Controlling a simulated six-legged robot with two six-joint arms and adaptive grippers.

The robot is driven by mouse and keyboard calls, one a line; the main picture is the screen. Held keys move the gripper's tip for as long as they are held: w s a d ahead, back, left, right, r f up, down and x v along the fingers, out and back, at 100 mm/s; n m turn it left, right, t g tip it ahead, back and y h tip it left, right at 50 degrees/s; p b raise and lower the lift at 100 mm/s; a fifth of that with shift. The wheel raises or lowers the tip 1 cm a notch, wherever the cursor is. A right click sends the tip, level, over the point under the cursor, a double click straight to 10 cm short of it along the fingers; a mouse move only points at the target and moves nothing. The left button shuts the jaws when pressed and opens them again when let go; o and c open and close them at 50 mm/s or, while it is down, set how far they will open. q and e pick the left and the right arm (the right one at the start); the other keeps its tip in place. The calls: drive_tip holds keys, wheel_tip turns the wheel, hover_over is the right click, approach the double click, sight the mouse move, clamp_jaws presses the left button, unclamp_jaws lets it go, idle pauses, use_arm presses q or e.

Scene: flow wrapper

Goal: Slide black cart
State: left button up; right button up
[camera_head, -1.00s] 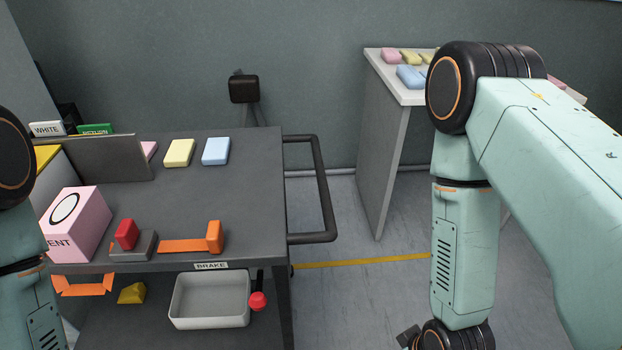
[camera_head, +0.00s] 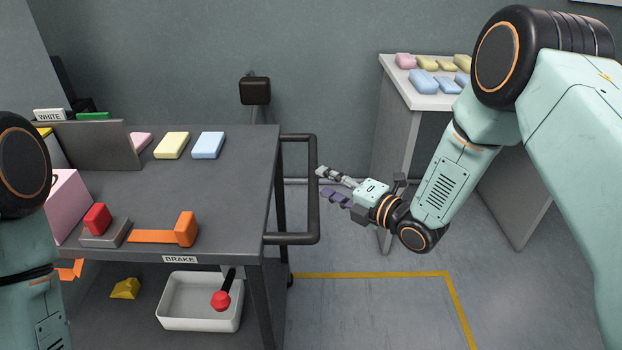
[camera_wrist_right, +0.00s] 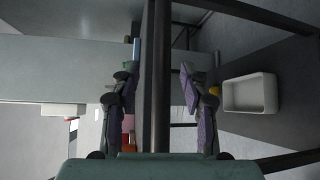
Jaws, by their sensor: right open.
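The black cart (camera_head: 230,180) stands at the left, with a dark tubular handle (camera_head: 313,190) on its right end. My right gripper (camera_head: 322,182) is open and empty just right of the handle's outer bar. In the right wrist view, the handle bar (camera_wrist_right: 158,110) runs upright between the two spread fingers; I cannot tell how deep it sits. A BRAKE label (camera_head: 180,259) is on the cart's front edge, and a red-knobbed lever (camera_head: 221,299) hangs below it. My left arm shows at the left edge; its gripper is out of view.
On the cart top are a pink box (camera_head: 66,205), a red block (camera_head: 97,218), an orange piece (camera_head: 184,230) and several pastel bars. A white bin (camera_head: 185,324) sits below. A table (camera_head: 432,101) stands behind right. Floor right of the cart is clear, with yellow tape (camera_head: 370,275).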

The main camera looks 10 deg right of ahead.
sight(313, 176)
drive_tip(key=b+x, duration=0.1)
drive_tip(key=x, duration=0.5)
drive_tip(key=shift+f+b, duration=0.15)
drive_tip(key=shift+b, duration=0.15)
drive_tip(key=shift+d, duration=0.25)
drive_tip(key=shift+a, duration=0.2)
drive_tip(key=c, duration=0.4)
drive_tip(key=shift+d, duration=0.1)
clamp_jaws()
